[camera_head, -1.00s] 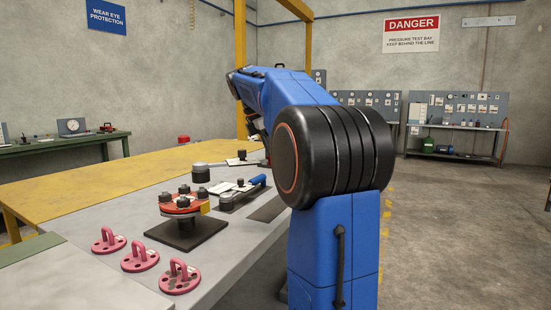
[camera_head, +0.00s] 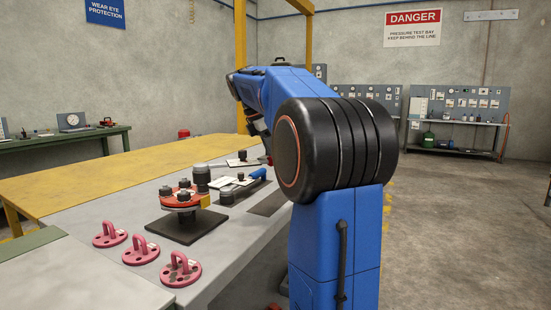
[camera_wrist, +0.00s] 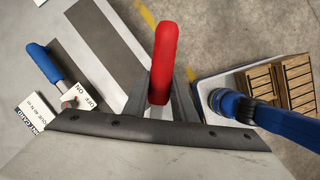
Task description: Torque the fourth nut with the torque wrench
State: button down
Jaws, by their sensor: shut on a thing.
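The red flanged spool (camera_head: 178,201) stands on a dark square plate (camera_head: 187,228), with several dark nuts (camera_head: 184,184) on its top. My gripper (camera_wrist: 162,92) is shut on the red handle (camera_wrist: 164,50) of a tool, probably the torque wrench. In the head view my arm hides most of the gripper. A dark socket with a grey top (camera_head: 201,170) stands upright at the flange's far right side. I cannot tell whether it sits on a nut. A blue-handled tool (camera_wrist: 44,63) lies on the bench beside white lettered cards (camera_wrist: 36,117).
Three pink handled discs (camera_head: 181,270) lie along the near bench edge. A yellow table top (camera_head: 110,180) stretches behind. Slatted wooden pieces (camera_wrist: 294,88) lie at right in the wrist view. The floor (camera_head: 450,230) at right is open.

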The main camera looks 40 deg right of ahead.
jog(key=shift+f, duration=1.3)
jog(key=s, duration=0.1)
jog(key=s+a+m, duration=0.2)
jog(key=s, duration=0.1)
jog(key=shift+s+a+g, duration=0.1)
jog(key=shift+a+g, duration=0.15)
jog(key=shift+g, duration=0.15)
jog(key=shift+s+a+m+g+y, duration=0.4)
jog(key=shift+s+a+m+y, duration=0.2)
jog(key=shift+s+a+m, duration=0.95)
jog(key=shift+s+a, duration=0.1)
jog(key=shift+s, duration=0.1)
